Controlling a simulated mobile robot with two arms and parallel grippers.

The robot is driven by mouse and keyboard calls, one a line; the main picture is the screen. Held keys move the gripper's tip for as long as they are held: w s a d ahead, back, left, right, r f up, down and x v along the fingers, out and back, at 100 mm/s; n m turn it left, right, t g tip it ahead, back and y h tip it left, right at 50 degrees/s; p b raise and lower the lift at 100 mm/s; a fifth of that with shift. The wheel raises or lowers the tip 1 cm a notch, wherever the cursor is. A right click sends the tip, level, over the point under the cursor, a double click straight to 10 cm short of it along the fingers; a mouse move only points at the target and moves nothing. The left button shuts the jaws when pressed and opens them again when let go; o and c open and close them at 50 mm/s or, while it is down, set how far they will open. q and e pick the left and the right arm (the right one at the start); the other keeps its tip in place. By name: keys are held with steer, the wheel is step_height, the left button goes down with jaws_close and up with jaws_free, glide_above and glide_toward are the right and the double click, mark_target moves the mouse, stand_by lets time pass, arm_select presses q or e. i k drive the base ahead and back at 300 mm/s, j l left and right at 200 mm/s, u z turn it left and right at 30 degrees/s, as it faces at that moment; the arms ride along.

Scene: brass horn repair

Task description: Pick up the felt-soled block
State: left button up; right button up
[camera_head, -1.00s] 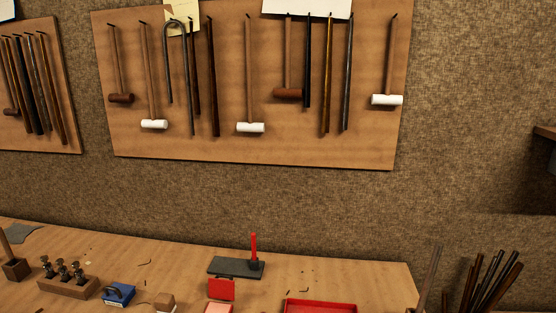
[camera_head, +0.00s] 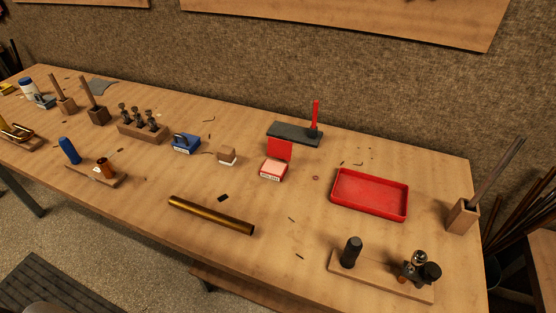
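A small wooden block with a pale layer along its bottom (camera_head: 227,154) sits on the workbench (camera_head: 270,215), near the middle of the bench's depth. It looks like the felt-soled block. It stands between a blue block or box with a dark handle (camera_head: 186,144) on its left and an open red box with a pink inside (camera_head: 272,169) on its right. Nothing covers it. Neither of my grippers is in view.
A brass tube (camera_head: 211,215) lies in front of the block, with a small dark piece (camera_head: 222,198) between. A wooden rack with several dark tools (camera_head: 143,133) stands to the left. A red tray (camera_head: 370,211) and a board with dark fittings (camera_head: 381,275) are to the right.

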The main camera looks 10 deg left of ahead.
mark_target(227, 154)
steer(key=u, duration=1.05)
